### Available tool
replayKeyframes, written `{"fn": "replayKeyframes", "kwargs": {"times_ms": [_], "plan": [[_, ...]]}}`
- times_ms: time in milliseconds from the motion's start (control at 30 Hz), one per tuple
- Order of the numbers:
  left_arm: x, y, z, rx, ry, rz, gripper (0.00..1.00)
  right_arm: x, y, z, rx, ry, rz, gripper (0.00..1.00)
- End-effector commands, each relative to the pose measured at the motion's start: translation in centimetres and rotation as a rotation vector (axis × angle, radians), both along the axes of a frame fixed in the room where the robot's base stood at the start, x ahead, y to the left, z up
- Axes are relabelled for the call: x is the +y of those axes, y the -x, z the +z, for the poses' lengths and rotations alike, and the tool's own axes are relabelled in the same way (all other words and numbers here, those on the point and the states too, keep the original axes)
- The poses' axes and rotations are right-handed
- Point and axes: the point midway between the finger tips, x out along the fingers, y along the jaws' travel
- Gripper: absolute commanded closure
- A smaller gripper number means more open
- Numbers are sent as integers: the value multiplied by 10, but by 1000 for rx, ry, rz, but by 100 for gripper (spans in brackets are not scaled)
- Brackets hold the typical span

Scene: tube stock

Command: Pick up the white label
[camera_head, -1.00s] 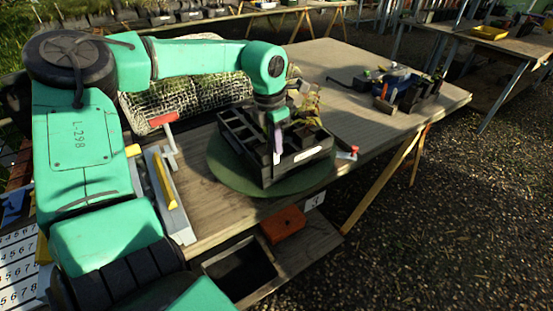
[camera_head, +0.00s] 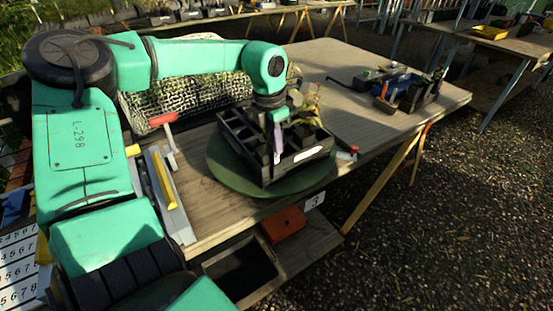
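A pale, whitish-lavender strip, seemingly the white label (camera_head: 277,148), stands upright at the near part of the black tray. My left gripper (camera_head: 273,128) points down right at its upper end. The fingers are dark and small against the dark tray, so I cannot tell whether they are open or closed on the strip. My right gripper is not in view.
A red-handled tool (camera_head: 164,119) and a grey bar with a yellow grip (camera_head: 163,180) lie left. A dark caddy (camera_head: 422,95) stands at the table's far right. The wooden table (camera_head: 375,127) is clear between.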

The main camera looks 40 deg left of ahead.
Motion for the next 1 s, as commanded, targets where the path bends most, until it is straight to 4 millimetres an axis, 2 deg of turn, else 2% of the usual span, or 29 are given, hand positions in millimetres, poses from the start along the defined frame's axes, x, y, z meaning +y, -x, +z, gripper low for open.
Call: {"fn": "replayKeyframes", "kwargs": {"times_ms": [500,667,867,1000], "plan": [[0,0,0,0,0,0,100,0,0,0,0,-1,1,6],[0,-1,8,-2,0,0,100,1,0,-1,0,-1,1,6],[0,-1,41,-5,-2,0,100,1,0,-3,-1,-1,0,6],[0,-1,78,-5,-4,1,100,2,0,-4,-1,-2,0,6]]}}
